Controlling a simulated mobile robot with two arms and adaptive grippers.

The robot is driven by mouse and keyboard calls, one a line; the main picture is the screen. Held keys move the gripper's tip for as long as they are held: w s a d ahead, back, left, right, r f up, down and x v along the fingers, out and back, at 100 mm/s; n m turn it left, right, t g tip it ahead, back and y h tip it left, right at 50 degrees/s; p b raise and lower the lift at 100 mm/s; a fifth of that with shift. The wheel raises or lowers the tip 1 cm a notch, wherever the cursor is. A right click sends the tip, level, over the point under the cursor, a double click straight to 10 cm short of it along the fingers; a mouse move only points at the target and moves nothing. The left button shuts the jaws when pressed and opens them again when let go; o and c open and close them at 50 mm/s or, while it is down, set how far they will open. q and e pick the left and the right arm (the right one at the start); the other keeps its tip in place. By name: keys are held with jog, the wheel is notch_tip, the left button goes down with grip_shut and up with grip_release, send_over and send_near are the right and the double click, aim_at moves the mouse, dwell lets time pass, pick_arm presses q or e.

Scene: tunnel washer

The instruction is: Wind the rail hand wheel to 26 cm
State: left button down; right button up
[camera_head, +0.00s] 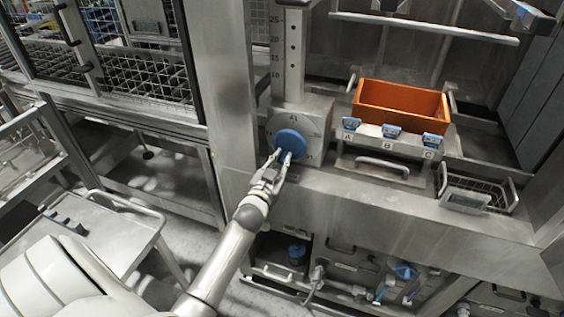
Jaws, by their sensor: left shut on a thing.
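The blue hand wheel (290,141) sits on a grey dial plate (310,128) with markings around it, at the foot of an upright rail. My left gripper (283,158) is at the front of the wheel, shut on it at its lower part. The rail (291,60) carries a height scale with numbers; 25 is readable near the top, and the smaller marks are hard to read. The pointer's exact reading cannot be told. My right gripper is not in view.
An orange bin (401,105) stands right of the wheel above blue tags marked A, B and C. A wire basket (478,193) is further right. A grey trolley (105,232) stands at the left. A cage with racks (130,78) is behind left.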

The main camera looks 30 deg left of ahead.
pick_arm(q)
jog(key=shift+a+r, duration=0.15)
jog(key=shift+r, duration=0.1)
jog(key=c, duration=1.5)
grip_release()
jog(key=shift+o, duration=0.9)
jog(key=shift+a, duration=0.15)
jog(key=shift+d+f, duration=0.1)
jog(key=shift+d, duration=0.15)
jog(key=shift+s+d+f, duration=0.1)
jog(key=shift+s, duration=0.5)
jog(key=v, duration=1.1)
jog(key=shift+w, duration=0.1)
